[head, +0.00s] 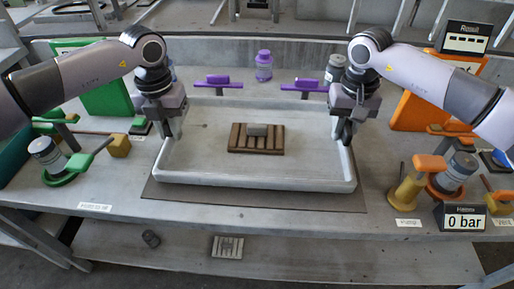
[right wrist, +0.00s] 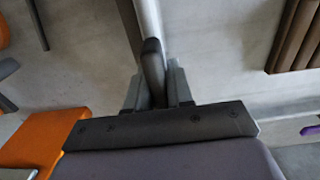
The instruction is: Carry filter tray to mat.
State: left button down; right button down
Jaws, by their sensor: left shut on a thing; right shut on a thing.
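The filter tray (head: 260,183) is a wide, shallow grey tray in the middle of the head view. It looks level and overlaps the dark grey mat (head: 255,200), which shows along the tray's front and sides. I cannot tell whether the tray touches the mat or is just above it. My left gripper (head: 170,140) is shut on the tray's left wall. My right gripper (head: 345,140) is shut on its right wall. In the right wrist view the right fingers (right wrist: 155,88) close around the tray's wall (right wrist: 147,20).
Green-handled parts (head: 90,158) stand at left, orange-handled parts (head: 428,163) and a "0 bar" display (head: 463,218) at right. Purple parts (head: 218,82) and a purple bottle (head: 264,66) stand behind.

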pick_arm(q)
jog(key=shift+f+b, duration=0.6)
jog(key=shift+f, duration=0.1)
pick_arm(e)
jog(key=shift+f, duration=0.75)
pick_arm(q)
jog(key=c, duration=1)
grip_release()
pick_arm(e)
jog(key=c, duration=1)
grip_release()
jog(key=shift+r, duration=0.1)
pick_arm(q)
jog(key=shift+r, duration=0.1)
notch_tip(320, 180, up, 12)
jog(key=shift+f, duration=0.2)
jog(key=shift+r, duration=0.2)
pick_arm(e)
jog(key=shift+r, duration=0.15)
notch_tip(320, 180, up, 12)
jog(key=shift+f, duration=0.1)
